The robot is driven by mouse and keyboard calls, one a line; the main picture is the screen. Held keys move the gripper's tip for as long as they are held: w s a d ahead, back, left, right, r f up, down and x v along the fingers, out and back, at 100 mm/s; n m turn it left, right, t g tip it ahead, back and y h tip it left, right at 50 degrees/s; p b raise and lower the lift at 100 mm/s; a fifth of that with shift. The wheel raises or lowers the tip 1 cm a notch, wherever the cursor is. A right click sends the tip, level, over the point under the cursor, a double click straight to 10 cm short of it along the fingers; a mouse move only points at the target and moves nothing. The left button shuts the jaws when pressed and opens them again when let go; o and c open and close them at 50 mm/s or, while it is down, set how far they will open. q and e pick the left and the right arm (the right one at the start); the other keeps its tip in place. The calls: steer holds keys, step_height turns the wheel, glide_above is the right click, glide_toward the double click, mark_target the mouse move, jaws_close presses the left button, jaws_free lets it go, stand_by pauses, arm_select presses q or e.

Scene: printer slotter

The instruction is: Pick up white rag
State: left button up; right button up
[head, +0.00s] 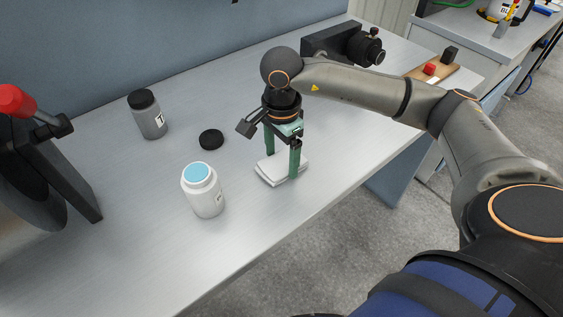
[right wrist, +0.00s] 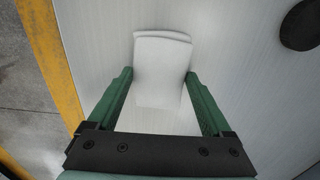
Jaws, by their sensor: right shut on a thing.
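The white rag (head: 272,172) is a folded, flat stack on the grey table, near its front edge. It also shows in the right wrist view (right wrist: 160,65), between the two green fingers. My right gripper (head: 282,163) points down over the rag, one finger on each side. Its fingers are shut on the rag's sides in the right wrist view (right wrist: 158,76). The rag appears still on or very close to the table surface. Part of the rag is hidden behind the nearer finger in the head view. My left gripper is not in view.
A white jar with a blue top (head: 205,190) stands left of the rag. A black lid (head: 211,139) and a grey bottle with a black cap (head: 148,115) are farther back. A black device (head: 345,44) stands behind my right arm. The table's front left is clear.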

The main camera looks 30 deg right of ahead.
steer(key=shift+r, duration=0.1)
steer(key=shift+r, duration=0.55)
steer(key=s+a+r, duration=0.2)
steer(key=s+r, duration=0.4)
steer(key=s+a+r, duration=0.2)
steer(key=s+r, duration=0.3)
steer(key=s, duration=0.2)
steer(key=shift+s+a+r, duration=0.15)
steer(key=shift+a+r, duration=0.2)
steer(key=shift+r, duration=0.05)
